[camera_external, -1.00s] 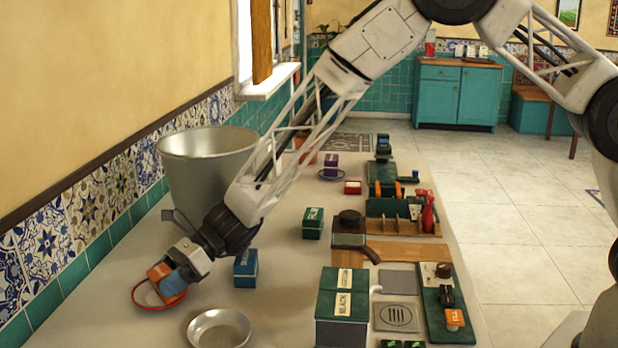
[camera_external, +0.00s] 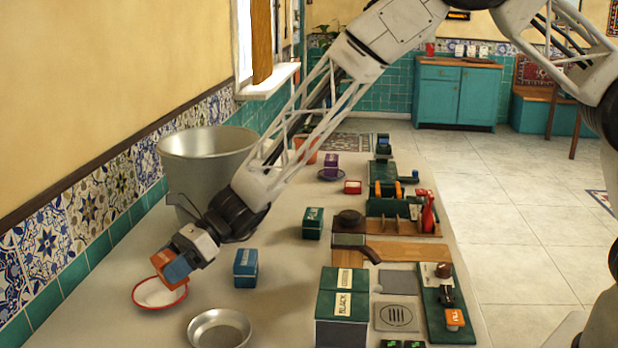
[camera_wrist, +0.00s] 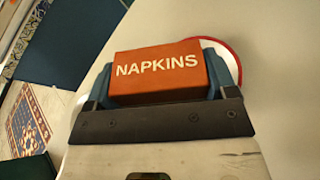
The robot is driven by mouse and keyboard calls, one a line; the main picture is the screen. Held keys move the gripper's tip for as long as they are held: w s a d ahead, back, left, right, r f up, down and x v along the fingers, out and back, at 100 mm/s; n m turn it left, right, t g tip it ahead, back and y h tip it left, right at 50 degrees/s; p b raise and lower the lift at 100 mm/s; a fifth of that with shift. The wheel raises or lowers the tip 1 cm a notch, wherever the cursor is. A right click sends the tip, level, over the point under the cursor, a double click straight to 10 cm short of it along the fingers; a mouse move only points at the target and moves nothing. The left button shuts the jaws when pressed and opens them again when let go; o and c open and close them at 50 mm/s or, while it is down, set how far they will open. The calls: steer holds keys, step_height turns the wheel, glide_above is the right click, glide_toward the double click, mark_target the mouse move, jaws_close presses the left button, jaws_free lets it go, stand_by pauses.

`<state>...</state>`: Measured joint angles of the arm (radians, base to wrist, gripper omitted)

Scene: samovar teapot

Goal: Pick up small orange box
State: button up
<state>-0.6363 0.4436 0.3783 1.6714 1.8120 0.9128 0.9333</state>
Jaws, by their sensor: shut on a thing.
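The small orange box (camera_external: 164,261) is in my gripper (camera_external: 175,267). In the wrist view the box (camera_wrist: 160,72) reads NAPKINS and sits between the two blue fingers of my gripper (camera_wrist: 160,85), one at each end. In the external view the box is above the red-rimmed white dish (camera_external: 146,300) and looks apart from it. The blue fingers hide part of the box in the external view. The dish's red rim (camera_wrist: 232,50) also shows behind the box in the wrist view.
A blue box (camera_external: 246,267) stands just right of my gripper. A metal bowl (camera_external: 219,316) is in front. A large metal bucket (camera_external: 205,165) stands behind my gripper by the wall. Dark green boxes (camera_external: 342,306) stand further right.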

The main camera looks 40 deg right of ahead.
steer(key=s+d+r, duration=0.1)
steer(key=s+d, duration=0.9)
steer(key=shift+s+r, duration=0.2)
steer(key=shift+w, duration=0.1)
stand_by(0.6)
step_height(320, 180, up, 6)
steer(key=n+y, duration=0.2)
glide_above(154, 283)
steer(key=shift+f, duration=3.15)
steer(key=shift+f, duration=0.1)
steer(key=shift+f, duration=1.8)
steer(key=shift+f, duration=0.2)
